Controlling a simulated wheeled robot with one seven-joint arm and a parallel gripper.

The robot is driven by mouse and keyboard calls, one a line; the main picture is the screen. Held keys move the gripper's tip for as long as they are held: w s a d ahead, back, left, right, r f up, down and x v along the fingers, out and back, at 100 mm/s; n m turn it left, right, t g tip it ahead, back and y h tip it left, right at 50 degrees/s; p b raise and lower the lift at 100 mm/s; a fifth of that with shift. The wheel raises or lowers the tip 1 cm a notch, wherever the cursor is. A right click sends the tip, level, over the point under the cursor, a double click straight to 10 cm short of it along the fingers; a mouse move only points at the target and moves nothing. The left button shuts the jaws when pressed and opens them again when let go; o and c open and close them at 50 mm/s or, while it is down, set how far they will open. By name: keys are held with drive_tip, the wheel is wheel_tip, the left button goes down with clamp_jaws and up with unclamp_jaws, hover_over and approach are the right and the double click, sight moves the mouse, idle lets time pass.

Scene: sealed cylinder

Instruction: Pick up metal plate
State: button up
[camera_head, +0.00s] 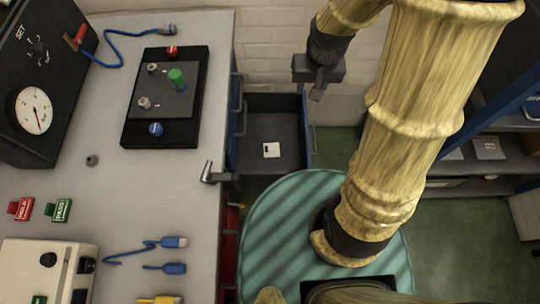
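A small pale square piece (271,150) with a dark mark near one edge lies flat in an open dark drawer (258,130); it may be the metal plate, but I cannot tell its material. A grey flat piece (488,148) also lies on a shelf at the right. My gripper (317,94) hangs at the upper middle, above and to the right of the drawer in the picture. It is apart from both pieces. Its fingers are small and seen nearly edge-on, so their opening is not clear.
The grey workbench (190,190) at the left bears a black fixture (166,98), a gauge box (35,90) and blue cables (146,250). A clamp-like metal part (209,173) sits at its edge. Shelves (490,165) stand at the right.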

drive_tip(key=w+a+f+b, duration=0.2)
drive_tip(key=a+f+b, duration=0.2)
drive_tip(key=f, duration=0.7)
drive_tip(key=w+a+f+g+b, duration=0.1)
drive_tip(key=w+a+f+b, duration=0.2)
drive_tip(key=f+b, duration=0.6)
drive_tip(key=w+a+f+b, duration=0.2)
drive_tip(key=a+f+b, duration=0.2)
drive_tip(key=f, duration=0.9)
drive_tip(key=b, duration=0.2)
drive_tip(key=shift+w+a+g+b, duration=0.35)
drive_tip(key=shift+w+g+b, duration=0.05)
drive_tip(key=b, duration=0.5)
hover_over(266, 148)
drive_tip(key=f, duration=1.2)
drive_tip(key=shift+w+f, duration=0.1)
drive_tip(key=shift+w, duration=0.1)
drive_tip(key=shift+s+d+f+b, duration=0.1)
drive_tip(key=shift+f+b, duration=0.55)
drive_tip(key=shift+f, duration=0.7)
drive_tip(key=shift+s+f+b, duration=0.1)
drive_tip(key=shift+f+b, duration=0.55)
drive_tip(key=shift+f, duration=0.65)
clamp_jaws()
